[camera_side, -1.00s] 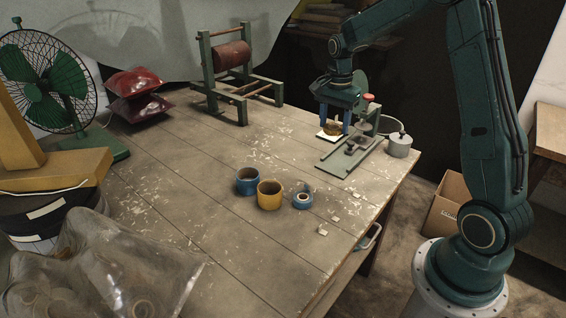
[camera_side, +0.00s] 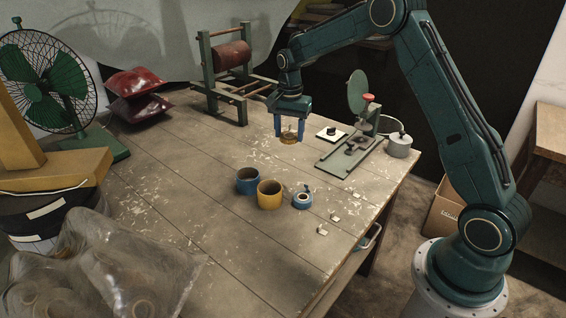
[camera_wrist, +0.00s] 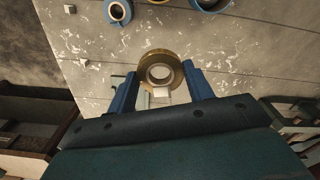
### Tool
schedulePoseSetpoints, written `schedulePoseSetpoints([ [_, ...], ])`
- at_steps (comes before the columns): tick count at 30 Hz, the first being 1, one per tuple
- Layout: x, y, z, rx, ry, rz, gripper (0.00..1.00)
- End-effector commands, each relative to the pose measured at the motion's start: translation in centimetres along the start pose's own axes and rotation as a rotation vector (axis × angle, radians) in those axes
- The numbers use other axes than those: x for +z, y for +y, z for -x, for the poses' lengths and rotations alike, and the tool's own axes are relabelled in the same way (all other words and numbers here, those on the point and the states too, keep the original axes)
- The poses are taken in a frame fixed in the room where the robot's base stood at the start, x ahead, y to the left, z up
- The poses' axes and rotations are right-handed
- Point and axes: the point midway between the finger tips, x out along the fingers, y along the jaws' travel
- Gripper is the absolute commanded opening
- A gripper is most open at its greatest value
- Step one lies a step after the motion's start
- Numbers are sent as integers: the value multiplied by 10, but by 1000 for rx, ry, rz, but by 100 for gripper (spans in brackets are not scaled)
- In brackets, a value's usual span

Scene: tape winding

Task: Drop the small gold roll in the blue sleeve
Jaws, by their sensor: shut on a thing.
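The small gold roll (camera_side: 289,139) is gripped between the blue fingers of my gripper (camera_side: 290,132), above the table in the side view. In the wrist view the gold roll (camera_wrist: 145,71) shows its round hole between the two fingers. The blue sleeve (camera_side: 247,183), an open-topped cup shape, stands upright on the table, nearer the camera and left of my gripper. In the wrist view it is cut off at the top edge (camera_wrist: 209,5). My gripper is apart from the sleeve.
A yellow sleeve (camera_side: 269,198) stands right beside the blue one, and a small blue tape roll (camera_side: 302,203) lies right of it. Small pale bits lie nearby. A green-grey stand (camera_side: 352,155), a white pad (camera_side: 330,134) and a lidded pot (camera_side: 398,147) are behind right.

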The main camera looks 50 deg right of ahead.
Motion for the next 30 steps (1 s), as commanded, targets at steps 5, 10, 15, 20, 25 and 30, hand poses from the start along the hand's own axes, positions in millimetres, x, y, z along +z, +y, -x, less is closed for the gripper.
schedulePoseSetpoints([
  [5, 25, -49, -23, 0, 0, 113, 30],
  [10, 48, -83, -40, 0, 0, 198, 30],
  [15, 64, -102, -51, -1, 0, 248, 30],
  [20, 69, -108, -55, -1, 0, 264, 30],
  [25, 69, -108, -55, -1, 0, 265, 30],
  [30, 69, -108, -58, 0, 0, 264, 30],
])
